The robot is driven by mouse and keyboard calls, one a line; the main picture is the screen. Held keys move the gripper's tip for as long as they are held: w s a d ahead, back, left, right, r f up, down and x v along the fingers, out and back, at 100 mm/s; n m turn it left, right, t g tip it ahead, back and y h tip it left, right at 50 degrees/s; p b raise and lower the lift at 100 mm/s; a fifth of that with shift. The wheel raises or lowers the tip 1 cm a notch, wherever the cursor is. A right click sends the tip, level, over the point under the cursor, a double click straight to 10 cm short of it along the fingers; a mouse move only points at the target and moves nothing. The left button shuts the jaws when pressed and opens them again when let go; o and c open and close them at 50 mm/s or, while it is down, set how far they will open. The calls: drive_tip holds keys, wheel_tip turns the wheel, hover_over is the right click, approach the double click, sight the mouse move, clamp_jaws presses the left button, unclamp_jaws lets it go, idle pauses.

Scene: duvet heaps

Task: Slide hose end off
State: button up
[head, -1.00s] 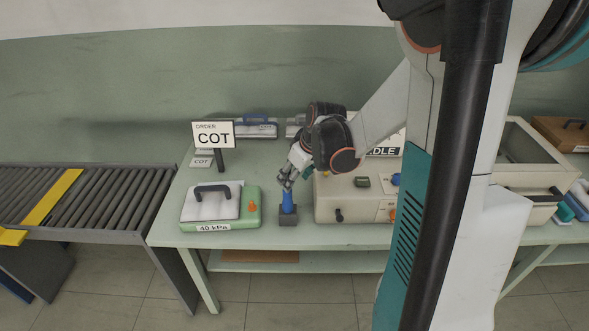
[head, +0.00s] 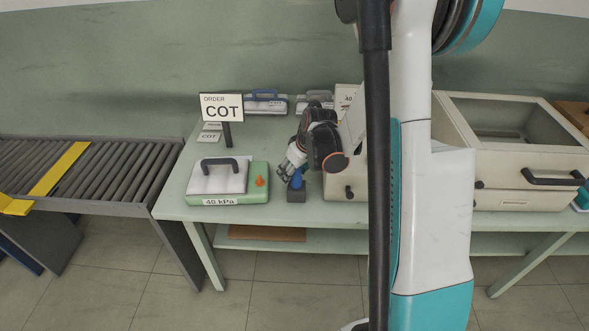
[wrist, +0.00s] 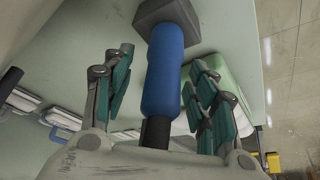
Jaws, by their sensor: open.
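The blue hose end (head: 298,180) stands upright on a dark block (head: 296,195) on the table, beside the green-edged case. In the wrist view the blue hose end (wrist: 164,75) lies between my gripper's fingers, with the dark block (wrist: 163,11) at its far end and a short black piece (wrist: 155,132) at its near end, close to my palm. My gripper (head: 287,171) is open, with green-padded fingers on both sides of the blue part. Gaps show on both sides in the wrist view. The head view partly hides the hose end behind my fingers.
A green and white case (head: 228,199) marked 40 kPa, with an orange peg (head: 261,182), stands just left. An ORDER COT sign (head: 221,107) stands behind it. A cream box is close on the right, partly hidden by my arm. A roller conveyor (head: 90,180) lies at far left.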

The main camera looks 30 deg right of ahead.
drive_tip(key=c, duration=1.2)
drive_tip(key=shift+r, duration=0.15)
drive_tip(key=shift+r+p, duration=1.8)
drive_tip(key=shift+r, duration=0.85)
